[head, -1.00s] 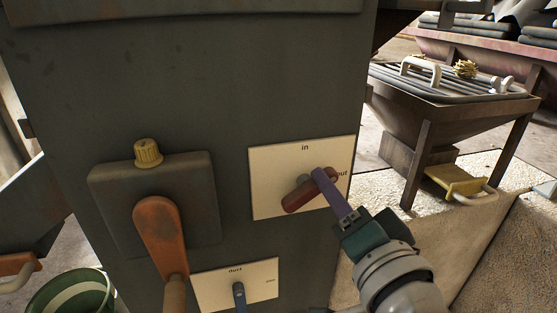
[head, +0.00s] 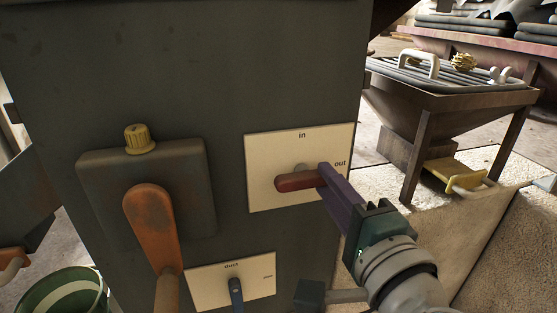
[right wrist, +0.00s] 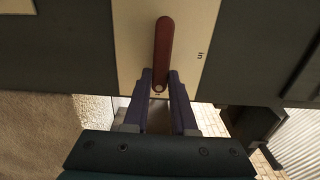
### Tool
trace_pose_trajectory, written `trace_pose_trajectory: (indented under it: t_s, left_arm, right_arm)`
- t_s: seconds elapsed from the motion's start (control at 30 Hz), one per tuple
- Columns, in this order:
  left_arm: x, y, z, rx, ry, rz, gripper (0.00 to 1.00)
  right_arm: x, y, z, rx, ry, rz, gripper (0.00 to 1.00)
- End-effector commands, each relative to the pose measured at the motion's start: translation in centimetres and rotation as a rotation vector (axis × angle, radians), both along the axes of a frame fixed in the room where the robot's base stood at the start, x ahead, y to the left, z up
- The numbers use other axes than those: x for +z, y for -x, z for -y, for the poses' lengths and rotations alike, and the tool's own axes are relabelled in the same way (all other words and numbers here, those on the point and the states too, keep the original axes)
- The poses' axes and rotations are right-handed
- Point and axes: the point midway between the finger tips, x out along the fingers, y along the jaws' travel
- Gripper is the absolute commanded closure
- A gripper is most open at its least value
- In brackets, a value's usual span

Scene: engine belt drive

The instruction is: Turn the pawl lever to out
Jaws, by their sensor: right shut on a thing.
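The pawl lever (head: 296,182) is a dark red bar on a cream plate (head: 262,150) marked "in" at the top and "out" at the right. It lies almost level, its right end a little below the "out" mark. My right gripper (head: 326,177) is shut on that right end. In the right wrist view the lever (right wrist: 163,50) runs down between the two purple fingers of the gripper (right wrist: 160,82). The lever's grey hub shows partly behind it. My left gripper is out of view.
Left of the plate is a box with a yellow knob (head: 138,139) and an orange handle (head: 150,220). Below is a "duct" plate (head: 208,284) with a blue lever (head: 236,293). A green bucket (head: 65,297) stands lower left; a hopper table (head: 440,110) stands right.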

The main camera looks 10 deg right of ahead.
Motion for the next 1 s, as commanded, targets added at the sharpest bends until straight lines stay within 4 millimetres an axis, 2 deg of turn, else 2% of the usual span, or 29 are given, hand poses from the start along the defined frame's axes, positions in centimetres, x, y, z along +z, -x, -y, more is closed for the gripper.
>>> trace_pose_trajectory:
  t_s: [0.4,0.43,0.7,1.0]
  left_arm:
    - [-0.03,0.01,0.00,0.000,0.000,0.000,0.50]
    - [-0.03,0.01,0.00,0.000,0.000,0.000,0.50]
    - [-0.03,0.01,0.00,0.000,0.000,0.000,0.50]
    - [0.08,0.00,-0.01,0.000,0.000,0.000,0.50]
  right_arm:
    - [-0.04,0.01,-0.03,0.000,-0.013,-0.001,1.00]
    - [-0.04,0.01,-0.03,0.000,-0.013,-0.001,0.74]
    - [-0.04,0.01,-0.02,0.000,-0.011,-0.001,0.45]
    - [-0.01,0.43,0.00,0.000,-0.009,-0.001,0.45]
